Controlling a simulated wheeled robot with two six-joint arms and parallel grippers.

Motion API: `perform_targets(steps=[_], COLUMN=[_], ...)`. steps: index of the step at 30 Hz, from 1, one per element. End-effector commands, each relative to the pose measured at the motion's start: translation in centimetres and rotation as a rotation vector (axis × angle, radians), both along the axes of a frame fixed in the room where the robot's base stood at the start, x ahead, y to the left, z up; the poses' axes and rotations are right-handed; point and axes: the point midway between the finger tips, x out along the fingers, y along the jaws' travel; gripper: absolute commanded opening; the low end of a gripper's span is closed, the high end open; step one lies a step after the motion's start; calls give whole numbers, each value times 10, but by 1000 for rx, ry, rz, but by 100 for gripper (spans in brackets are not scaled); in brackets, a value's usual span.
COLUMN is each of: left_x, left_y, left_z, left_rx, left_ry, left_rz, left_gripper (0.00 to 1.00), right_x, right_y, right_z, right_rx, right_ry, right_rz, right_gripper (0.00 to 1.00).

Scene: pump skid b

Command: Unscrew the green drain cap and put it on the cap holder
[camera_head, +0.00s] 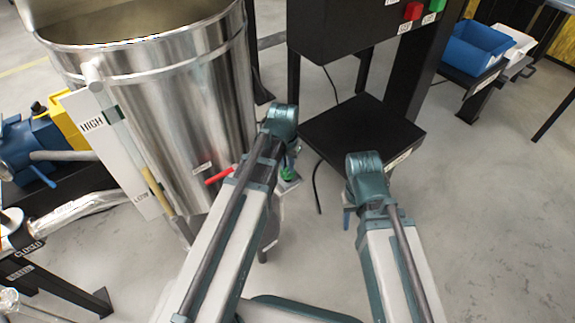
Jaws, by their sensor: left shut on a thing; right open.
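A small green part (287,174), which looks like the drain cap, shows low beside the steel tank (180,95), mostly hidden by my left arm. My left gripper (289,167) points down at it and is shut on it; the fingertips are hard to make out. Whether the cap is still on its thread cannot be seen. My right gripper (347,214) hangs open and apart to the right, partly hidden by its own wrist. I cannot clearly pick out a cap holder; a black platform (355,130) with a small unreadable label stands just beyond the grippers.
A red lever (219,175) sticks out low on the tank. A black control box (350,25) with red and green buttons stands behind the platform. A blue bin (478,47) is at the back right. Pipes and a blue pump (28,150) are left. Floor at right is clear.

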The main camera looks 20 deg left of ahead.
Motion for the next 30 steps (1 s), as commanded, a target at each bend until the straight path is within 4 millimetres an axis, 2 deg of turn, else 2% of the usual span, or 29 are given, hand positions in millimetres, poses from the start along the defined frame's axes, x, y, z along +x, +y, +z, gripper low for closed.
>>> perform_targets(steps=[30], left_x=[0], left_y=[0], left_z=[-25], left_rx=[0], left_ry=[0], left_rz=[0], left_gripper=[0], right_x=[0], right_y=[0], right_z=[-25], right_rx=[0], right_ry=[0], right_rz=[0], right_gripper=[50])
